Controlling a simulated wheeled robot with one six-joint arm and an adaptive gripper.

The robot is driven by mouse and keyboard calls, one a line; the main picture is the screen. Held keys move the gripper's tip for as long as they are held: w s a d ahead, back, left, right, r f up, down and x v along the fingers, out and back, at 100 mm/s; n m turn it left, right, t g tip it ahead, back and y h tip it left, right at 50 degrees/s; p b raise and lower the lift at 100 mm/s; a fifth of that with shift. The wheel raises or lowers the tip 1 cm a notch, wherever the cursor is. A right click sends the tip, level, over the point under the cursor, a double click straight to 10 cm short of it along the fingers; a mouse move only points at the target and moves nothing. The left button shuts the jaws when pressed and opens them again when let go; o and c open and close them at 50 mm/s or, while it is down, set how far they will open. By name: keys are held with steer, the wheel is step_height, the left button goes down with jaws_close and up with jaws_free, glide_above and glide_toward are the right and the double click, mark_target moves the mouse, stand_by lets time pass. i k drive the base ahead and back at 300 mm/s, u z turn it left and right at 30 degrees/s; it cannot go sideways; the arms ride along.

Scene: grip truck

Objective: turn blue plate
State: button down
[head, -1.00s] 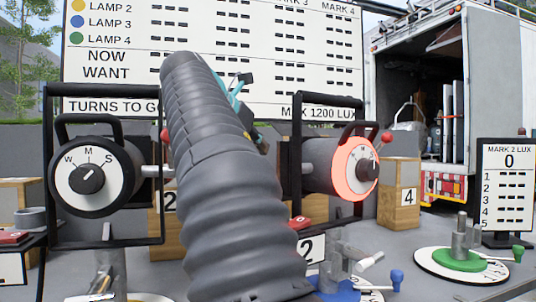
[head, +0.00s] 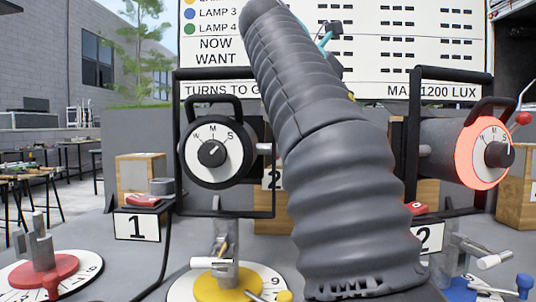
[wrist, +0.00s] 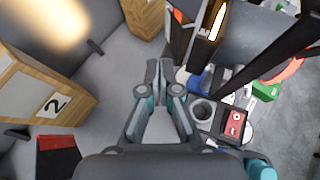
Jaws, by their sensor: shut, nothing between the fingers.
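The blue plate (head: 460,289) lies at the lower right of the head view, cut by the frame's bottom edge. A grey clamp post with a white-tipped handle stands on it, and a blue knob (head: 524,284) sticks out to its right. My gripper (wrist: 157,70) shows in the wrist view with its fingers together and nothing between them. It is raised above a grey surface, between a wooden box and a black frame. In the head view my arm hides most of the gripper. I cannot make out the blue plate for certain in the wrist view.
A yellow plate (head: 226,284) and a red plate (head: 45,272) lie to the left. Two lamps in black frames stand behind, the left one dark (head: 212,152), the right one rimmed glowing red (head: 472,155). A wooden box (wrist: 48,90) is beside my gripper.

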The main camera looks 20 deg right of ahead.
mark_target(460, 258)
steer(key=k, duration=1)
